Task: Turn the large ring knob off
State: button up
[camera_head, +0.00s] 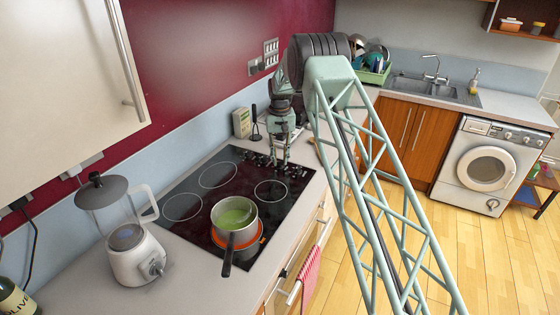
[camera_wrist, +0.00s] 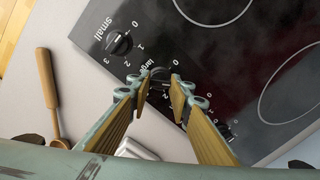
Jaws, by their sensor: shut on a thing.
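The large ring knob (camera_wrist: 160,72) is a dark round knob on the black hob's control strip, labelled "large" with numbers around it. It lies between my fingertips in the wrist view, and the fingers hide part of it. My gripper (camera_wrist: 161,87) is shut on this knob from above. In the head view my gripper (camera_head: 279,160) points down at the hob's far end. The exact pointer position of the knob is hidden. The small knob (camera_wrist: 119,44), labelled "small", stands beside it.
A pot (camera_head: 235,216) of green liquid stands on a glowing orange ring (camera_head: 259,240) of the hob (camera_head: 205,211). A blender (camera_head: 133,250) is to the left. A wooden spoon (camera_wrist: 48,85) lies on the counter near the knobs. Another knob (camera_wrist: 224,131) is close to my right finger.

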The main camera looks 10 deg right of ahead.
jog(key=n, duration=0.5)
jog(key=shift+b, duration=0.35)
jog(key=shift+n, duration=3)
jog(key=o, duration=0.8)
jog(key=shift+o, duration=0.2)
jog(key=shift+r, duration=0.15)
notch_tip(320, 180, up, 12)
